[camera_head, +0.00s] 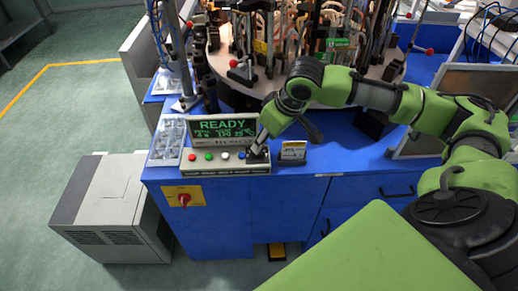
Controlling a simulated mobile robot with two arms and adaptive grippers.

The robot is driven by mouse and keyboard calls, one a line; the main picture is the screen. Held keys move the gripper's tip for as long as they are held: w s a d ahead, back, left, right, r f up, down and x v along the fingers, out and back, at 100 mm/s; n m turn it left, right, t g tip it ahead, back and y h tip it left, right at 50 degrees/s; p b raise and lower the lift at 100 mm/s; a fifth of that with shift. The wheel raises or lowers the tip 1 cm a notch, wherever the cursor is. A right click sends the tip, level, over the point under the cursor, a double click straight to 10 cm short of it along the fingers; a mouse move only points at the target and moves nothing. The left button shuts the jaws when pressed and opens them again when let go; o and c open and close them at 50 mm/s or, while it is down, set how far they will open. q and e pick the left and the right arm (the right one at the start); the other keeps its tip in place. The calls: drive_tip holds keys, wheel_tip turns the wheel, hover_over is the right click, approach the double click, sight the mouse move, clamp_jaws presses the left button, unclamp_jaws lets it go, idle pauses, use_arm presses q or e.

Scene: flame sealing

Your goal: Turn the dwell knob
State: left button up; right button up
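The control panel (221,169) is a pale box on the front edge of the blue bench, with a row of red, green, white and blue buttons. Behind it a display (222,128) reads READY in green. My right gripper (257,151) reaches down from the right to the right end of the panel, just right of the blue button. It covers that part of the panel, so I cannot make out the dwell knob. Whether its fingers are open, shut or touching is too small to tell. My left gripper is out of view.
A red rotary switch (184,199) on a yellow plate is on the cabinet front. A round machine table (222,62) with fixtures stands behind. A grey unit (113,205) is on the floor at left.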

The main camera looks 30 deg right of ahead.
drive_tip(key=x, duration=0.6)
drive_tip(key=shift+w+f, duration=0.15)
drive_tip(key=shift+f, duration=0.2)
clamp_jaws()
